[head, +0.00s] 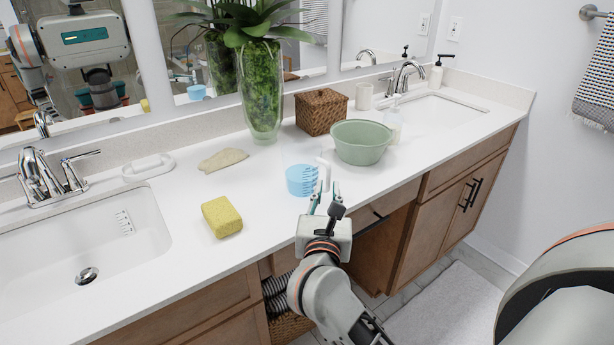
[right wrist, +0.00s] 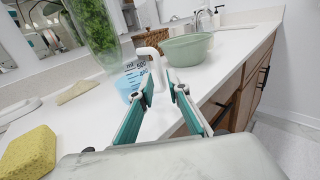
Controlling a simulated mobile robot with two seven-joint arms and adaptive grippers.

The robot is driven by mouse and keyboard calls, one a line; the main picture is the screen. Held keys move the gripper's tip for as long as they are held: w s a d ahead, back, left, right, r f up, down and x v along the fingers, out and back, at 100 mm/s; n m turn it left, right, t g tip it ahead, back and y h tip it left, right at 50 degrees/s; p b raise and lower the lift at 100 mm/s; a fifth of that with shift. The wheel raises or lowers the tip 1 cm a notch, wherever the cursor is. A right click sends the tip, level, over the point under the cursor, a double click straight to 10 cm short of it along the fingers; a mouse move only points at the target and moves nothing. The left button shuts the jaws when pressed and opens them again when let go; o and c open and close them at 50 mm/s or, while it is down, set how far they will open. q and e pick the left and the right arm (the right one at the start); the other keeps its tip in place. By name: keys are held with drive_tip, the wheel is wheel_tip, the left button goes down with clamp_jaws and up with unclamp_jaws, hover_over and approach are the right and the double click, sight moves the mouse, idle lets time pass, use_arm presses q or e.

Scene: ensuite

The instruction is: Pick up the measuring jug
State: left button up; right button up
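The measuring jug (head: 301,181) stands upright on the white counter, its lower part light blue with scale marks and its white handle (head: 325,170) to the right. In the right wrist view the jug (right wrist: 129,84) is just beyond the fingertips, with its handle (right wrist: 152,64) rising in line with the gap. My right gripper (head: 324,198) is open and empty at the near side of the jug, fingers pointing at the handle. The fingers (right wrist: 159,88) show apart in the wrist view. I cannot tell whether they touch the handle. My left gripper is not in view.
A green bowl (head: 361,145) stands right of the jug, a glass vase with a plant (head: 262,95) behind. A yellow sponge (head: 222,217) and beige cloth (head: 223,160) lie left. A wicker box (head: 320,111) stands farther back.

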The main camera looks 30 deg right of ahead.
sight(328, 181)
drive_tip(key=x, duration=0.5)
drive_tip(key=shift+w+d+f, duration=0.1)
drive_tip(key=shift+f, duration=0.1)
clamp_jaws()
drive_tip(key=shift+r, duration=0.15)
